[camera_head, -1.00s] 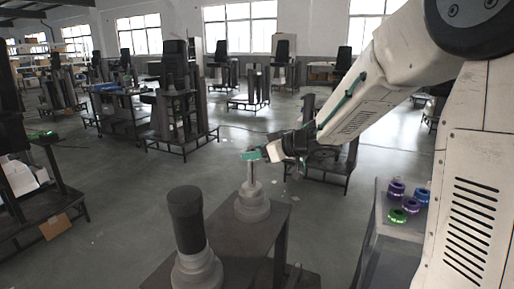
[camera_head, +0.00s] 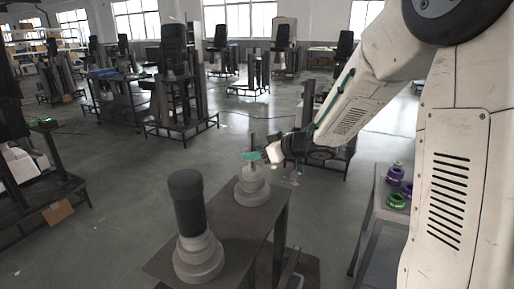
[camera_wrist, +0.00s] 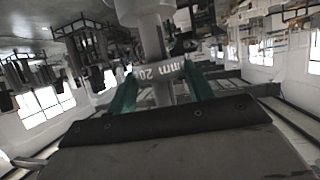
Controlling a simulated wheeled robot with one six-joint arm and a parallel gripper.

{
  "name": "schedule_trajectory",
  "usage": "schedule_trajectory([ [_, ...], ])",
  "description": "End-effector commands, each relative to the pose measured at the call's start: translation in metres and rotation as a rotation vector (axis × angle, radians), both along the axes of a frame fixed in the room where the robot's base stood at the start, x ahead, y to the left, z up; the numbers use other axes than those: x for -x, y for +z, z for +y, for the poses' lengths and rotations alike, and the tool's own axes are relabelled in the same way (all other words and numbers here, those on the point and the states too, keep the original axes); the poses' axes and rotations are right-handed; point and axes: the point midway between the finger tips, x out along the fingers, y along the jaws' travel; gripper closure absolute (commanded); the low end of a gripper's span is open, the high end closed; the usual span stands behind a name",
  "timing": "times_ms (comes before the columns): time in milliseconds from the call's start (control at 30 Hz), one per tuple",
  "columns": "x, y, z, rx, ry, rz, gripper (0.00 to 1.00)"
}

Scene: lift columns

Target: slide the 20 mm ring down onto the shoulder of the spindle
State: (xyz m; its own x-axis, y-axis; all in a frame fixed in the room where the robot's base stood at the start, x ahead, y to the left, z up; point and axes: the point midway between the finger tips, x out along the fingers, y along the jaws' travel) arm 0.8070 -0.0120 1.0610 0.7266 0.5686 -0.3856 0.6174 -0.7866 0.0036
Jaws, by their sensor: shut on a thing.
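The spindle (camera_head: 252,190) stands upright on a dark bench, with a grey stepped base and a thin shaft; its shaft also shows in the wrist view (camera_wrist: 151,38). My gripper (camera_head: 251,156) has teal fingers and is at the shaft, a little above the stepped base. The ring is around the shaft and apart from the wider base. The shaft tip sticks up above the fingers. The ring is hidden by the fingers in the head view.
A dark cylinder on a grey stepped base (camera_head: 198,257) stands on the near part of the same bench (camera_head: 233,250). A side table at right carries purple (camera_head: 395,175) and green (camera_head: 396,201) rings. Floor left of the bench is clear.

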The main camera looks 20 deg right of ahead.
Motion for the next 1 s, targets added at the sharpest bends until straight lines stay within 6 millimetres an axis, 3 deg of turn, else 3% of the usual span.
schedule_trajectory([
  [700, 0.0, -0.036, 0.0, -0.001, 0.001, 0.001, 0.73],
  [1000, 0.0, -0.042, 0.0, -0.001, 0.0, 0.001, 0.73],
])
